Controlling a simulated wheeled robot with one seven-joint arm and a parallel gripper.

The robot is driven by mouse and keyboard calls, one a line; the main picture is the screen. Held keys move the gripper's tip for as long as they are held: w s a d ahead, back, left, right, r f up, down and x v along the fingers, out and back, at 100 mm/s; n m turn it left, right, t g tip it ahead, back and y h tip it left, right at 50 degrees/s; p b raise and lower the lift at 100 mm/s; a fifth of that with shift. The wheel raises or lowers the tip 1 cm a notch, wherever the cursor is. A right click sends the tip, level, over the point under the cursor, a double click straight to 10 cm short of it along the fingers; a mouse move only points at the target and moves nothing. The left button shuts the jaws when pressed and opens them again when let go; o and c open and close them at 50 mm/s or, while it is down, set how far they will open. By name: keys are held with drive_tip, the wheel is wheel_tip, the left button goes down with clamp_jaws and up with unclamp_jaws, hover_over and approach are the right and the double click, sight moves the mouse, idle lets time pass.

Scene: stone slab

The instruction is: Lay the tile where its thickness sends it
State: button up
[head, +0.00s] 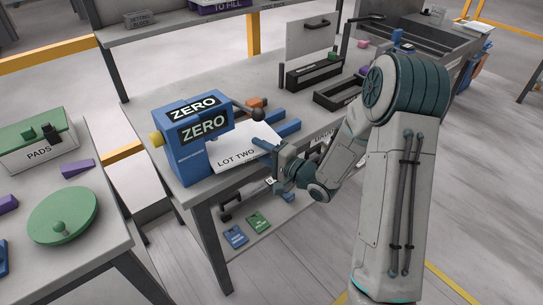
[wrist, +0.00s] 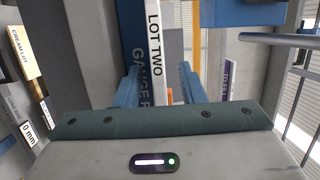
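A white tile (head: 232,146) with LOT TWO on its front edge lies flat beside the blue gauge (head: 182,160), which reads ZERO. The tile's left end meets the gauge's mouth; I cannot tell whether it rests inside. My gripper (head: 266,148) is at the tile's right front part, one blue finger above it. The blue gauge (wrist: 139,50) shows behind, partly lettered GAUGE. The lower finger is hidden in the head view.
Blue rails (head: 288,128) and a dark knob (head: 258,114) stand behind the tile. Dark trays (head: 338,94) lie farther right. A side table at left holds a PADS box (head: 36,150) and a green round lid (head: 62,214). A low shelf holds blue and green cards (head: 258,221).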

drive_tip(key=shift+w+a, duration=0.15)
drive_tip(key=shift+a, duration=0.1)
clamp_jaws()
drive_tip(key=shift+w+d, duration=0.1)
drive_tip(key=shift+w+d+r+p, duration=0.1)
drive_tip(key=shift+w+d+p, duration=0.4)
drive_tip(key=shift+w+d, duration=1)
drive_tip(key=shift+w+d+p, duration=0.5)
drive_tip(key=shift+w+d, duration=0.35)
drive_tip(key=shift+d, duration=1.2)
drive_tip(key=shift+w+d+r+p, duration=0.1)
drive_tip(key=shift+w+d+p, duration=0.4)
drive_tip(key=shift+w+d, duration=1)
drive_tip(key=shift+s+d, duration=0.25)
unclamp_jaws()
